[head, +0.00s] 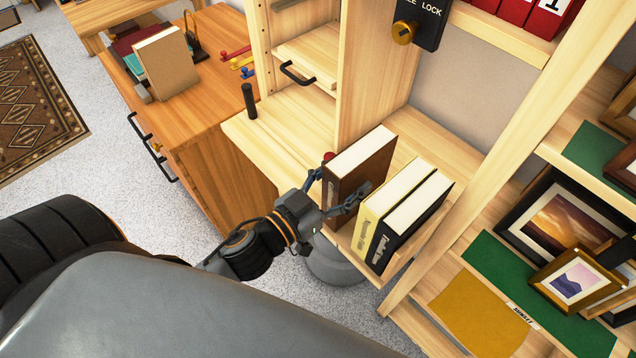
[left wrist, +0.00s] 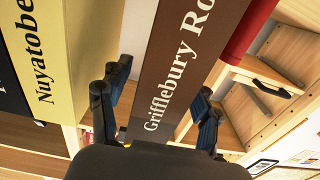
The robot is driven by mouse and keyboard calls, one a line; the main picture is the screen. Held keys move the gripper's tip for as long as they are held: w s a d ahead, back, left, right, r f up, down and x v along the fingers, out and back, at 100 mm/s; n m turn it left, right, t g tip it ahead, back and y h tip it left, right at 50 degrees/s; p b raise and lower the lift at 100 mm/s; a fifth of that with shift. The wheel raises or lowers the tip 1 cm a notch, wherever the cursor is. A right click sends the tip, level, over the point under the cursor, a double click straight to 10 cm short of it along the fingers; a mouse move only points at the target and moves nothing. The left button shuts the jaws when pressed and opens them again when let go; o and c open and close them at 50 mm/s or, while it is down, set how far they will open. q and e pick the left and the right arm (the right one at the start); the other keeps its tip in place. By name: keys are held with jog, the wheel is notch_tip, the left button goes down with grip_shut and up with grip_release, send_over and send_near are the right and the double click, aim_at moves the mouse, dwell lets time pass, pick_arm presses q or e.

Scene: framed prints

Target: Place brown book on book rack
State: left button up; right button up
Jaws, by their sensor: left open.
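The brown book (head: 358,168) stands upright, spine towards me, on the light wood book rack (head: 403,272), left of the yellow book (head: 388,205) and the black book (head: 415,220). A gap separates it from the yellow one. My left gripper (head: 338,187) is open, with one finger on each side of the brown book's spine. In the left wrist view the brown book (left wrist: 195,50) lies between the two fingers (left wrist: 158,95); whether they touch it I cannot tell. The book's lower end is partly hidden by the gripper. My right gripper is not in view.
A wooden desk (head: 205,75) at the left holds another brown-covered book (head: 170,68) and small items. A tall wood panel (head: 375,70) rises behind the brown book. Framed pictures (head: 560,225) stand on shelves at the right. A grey bin (head: 335,265) is below the rack.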

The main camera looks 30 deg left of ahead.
aim_at(330, 192)
pick_arm(q)
jog(key=b+v, duration=0.1)
jog(key=v, duration=0.6)
jog(key=shift+b, duration=0.3)
jog(key=shift+s+a+r, duration=0.1)
jog(key=shift+s+a, duration=0.1)
jog(key=shift+s, duration=0.4)
